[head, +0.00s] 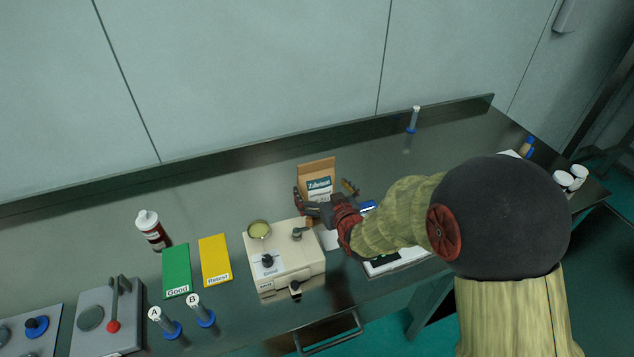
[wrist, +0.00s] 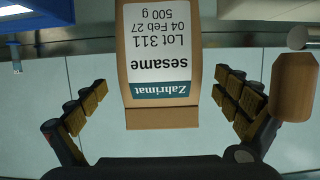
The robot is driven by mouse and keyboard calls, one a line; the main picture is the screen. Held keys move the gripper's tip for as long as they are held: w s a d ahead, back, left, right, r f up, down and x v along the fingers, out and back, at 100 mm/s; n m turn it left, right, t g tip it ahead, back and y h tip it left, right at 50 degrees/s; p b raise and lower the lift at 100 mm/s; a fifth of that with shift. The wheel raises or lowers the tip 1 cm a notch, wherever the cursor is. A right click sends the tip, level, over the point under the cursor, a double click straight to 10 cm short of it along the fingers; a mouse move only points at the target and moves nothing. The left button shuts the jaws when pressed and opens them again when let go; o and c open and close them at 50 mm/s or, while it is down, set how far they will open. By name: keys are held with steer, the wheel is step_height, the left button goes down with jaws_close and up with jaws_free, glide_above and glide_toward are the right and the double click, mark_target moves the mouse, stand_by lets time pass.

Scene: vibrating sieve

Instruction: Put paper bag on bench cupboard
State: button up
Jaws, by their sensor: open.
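The brown paper bag (head: 318,172) stands upright on the dark bench (head: 240,190), behind the beige machine. Its label, upside down in the wrist view (wrist: 160,50), reads Zahrimat sesame, 500 g, Lot 311. My gripper (head: 325,195) is open in front of the bag. In the wrist view its fingers (wrist: 162,92) lie to either side of the bag, with a gap visible on both sides. The gripper hides the bag's lower part in the head view. A front with a handle (head: 332,337) shows below the bench's front edge; I cannot tell whether it is the cupboard.
The beige sieve machine (head: 287,260) stands close in front of the gripper. A green Good panel (head: 177,268), a yellow Retest panel (head: 214,258) and a bottle (head: 153,232) are left. A blue-based cylinder (head: 413,120) stands back right.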

steer(key=p+v, duration=0.1)
steer(key=v, duration=0.7)
steer(key=shift+s+r, duration=0.15)
steer(key=shift+s, duration=0.05)
